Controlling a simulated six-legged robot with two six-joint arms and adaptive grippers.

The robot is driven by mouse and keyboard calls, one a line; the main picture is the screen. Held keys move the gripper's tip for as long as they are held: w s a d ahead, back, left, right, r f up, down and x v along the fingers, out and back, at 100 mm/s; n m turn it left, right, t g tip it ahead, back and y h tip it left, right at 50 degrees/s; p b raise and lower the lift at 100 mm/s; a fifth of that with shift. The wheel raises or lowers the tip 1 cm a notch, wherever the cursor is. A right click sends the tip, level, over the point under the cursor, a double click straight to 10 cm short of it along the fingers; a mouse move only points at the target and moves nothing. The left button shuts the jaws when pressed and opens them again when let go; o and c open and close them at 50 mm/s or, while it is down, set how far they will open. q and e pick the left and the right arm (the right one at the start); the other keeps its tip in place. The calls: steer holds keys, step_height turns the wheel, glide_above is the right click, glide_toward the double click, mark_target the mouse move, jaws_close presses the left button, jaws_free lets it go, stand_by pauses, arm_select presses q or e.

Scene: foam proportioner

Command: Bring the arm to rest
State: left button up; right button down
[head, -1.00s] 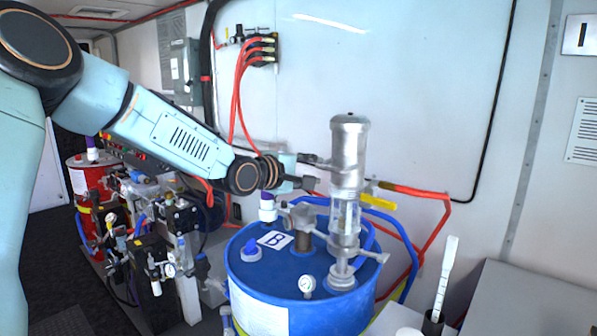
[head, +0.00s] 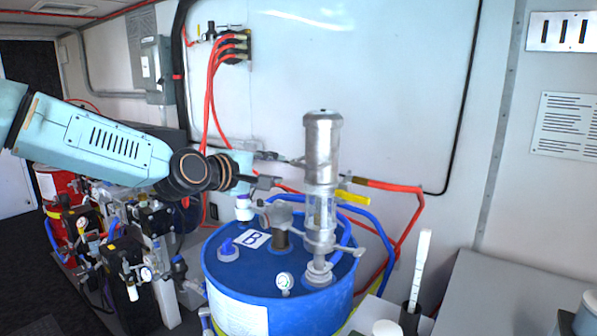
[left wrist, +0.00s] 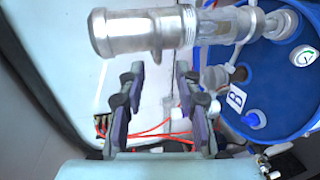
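My left arm comes in from the left in the head view, raised and reaching over the left side of the blue drum (head: 235,275). Its gripper (head: 276,170) is left of the upright silver pump (head: 322,150) on the drum, with nothing between its fingers. In the left wrist view the two dark fingers (left wrist: 158,76) stand apart with a clear gap. The pump (left wrist: 145,32) crosses the top of that view, beyond the fingertips. Whether the gripper touches anything is not clear, but I see no contact. My right gripper is not in view.
A red hose with a yellow handle (head: 353,197) runs behind the pump. Valves and gauges stand on a rig (head: 130,235) left of the drum, with a red drum (head: 50,190) behind. A grey bench (head: 510,300) is at right.

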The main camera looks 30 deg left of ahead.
arm_select(q)
steer(key=s+d+f+m+g+b, duration=0.2)
steer(key=s+d+f+m+b, duration=0.15)
steer(key=f, duration=0.85)
steer(key=s+d+f+m+g+y+b, duration=0.1)
steer(key=s+d+f+m+g+b, duration=0.25)
steer(key=f, duration=0.85)
steer(key=s+d+f+m+g+b, duration=0.1)
steer(key=s+d+f+m+b, duration=0.3)
steer(key=f, duration=0.8)
steer(key=s+d+f+m+g+b, duration=0.1)
steer(key=s+f+g+b, duration=0.2)
steer(key=s+f, duration=0.7)
steer(key=s+d+f+m+g+b, duration=0.1)
steer(key=s+f+m+g+b, duration=0.1)
steer(key=s+f, duration=0.9)
steer(key=s+d+f+m+g+y+b, duration=0.1)
steer(key=s+f+g+b, duration=0.3)
steer(key=s+f, duration=0.7)
steer(key=shift+d+m+b, duration=0.25)
steer(key=shift+m+b, duration=0.25)
steer(key=shift+b, duration=0.75)
steer(key=shift+r, duration=0.1)
